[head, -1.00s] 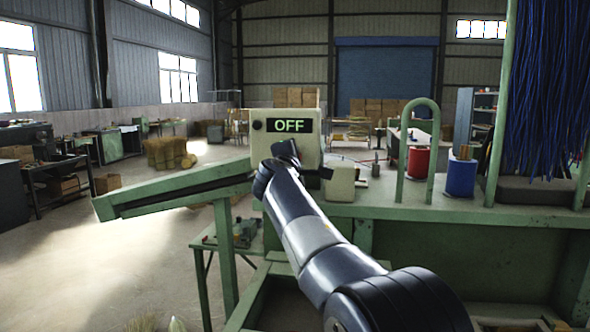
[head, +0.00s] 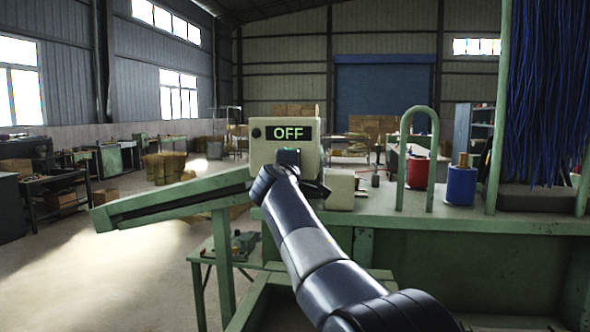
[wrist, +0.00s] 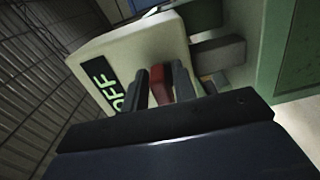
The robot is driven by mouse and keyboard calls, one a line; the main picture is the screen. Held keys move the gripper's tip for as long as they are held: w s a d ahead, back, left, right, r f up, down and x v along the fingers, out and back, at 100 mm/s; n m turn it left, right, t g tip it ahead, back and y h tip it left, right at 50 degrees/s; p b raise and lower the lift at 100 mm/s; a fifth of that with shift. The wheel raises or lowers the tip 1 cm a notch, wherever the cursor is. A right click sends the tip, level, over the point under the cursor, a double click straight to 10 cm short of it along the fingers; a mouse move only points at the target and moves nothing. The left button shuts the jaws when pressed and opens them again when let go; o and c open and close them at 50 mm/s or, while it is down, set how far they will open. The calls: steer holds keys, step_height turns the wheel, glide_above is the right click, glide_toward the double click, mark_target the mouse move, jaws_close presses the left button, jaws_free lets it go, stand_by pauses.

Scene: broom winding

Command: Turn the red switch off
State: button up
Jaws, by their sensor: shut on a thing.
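The red switch (wrist: 159,86) sticks out of the front of a pale control box (head: 309,155). In the wrist view it stands between the two dark fingers of my gripper (wrist: 161,75), which are shut on it. The box's display (head: 289,133) reads OFF in green letters and shows at an angle in the wrist view (wrist: 107,82). In the head view my gripper (head: 288,156) is at the box front, below the display, and the arm hides the switch.
The box stands on a green machine bench (head: 400,222). A green sloping arm (head: 170,200) extends left. A green hoop (head: 405,150), a red spool (head: 418,167), a blue spool (head: 461,185) and hanging blue bristles (head: 545,80) are to the right. Open floor lies left.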

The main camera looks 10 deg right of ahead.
steer(key=o, duration=0.7)
steer(key=b+v, duration=0.3)
steer(key=v, duration=0.7)
steer(key=shift+s+a, duration=0.15)
steer(key=shift+s, duration=0.2)
steer(key=shift+w, duration=0.1)
steer(key=p+x, duration=0.3)
steer(key=x, duration=0.7)
steer(key=shift+w, duration=0.35)
steer(key=shift+s, duration=0.1)
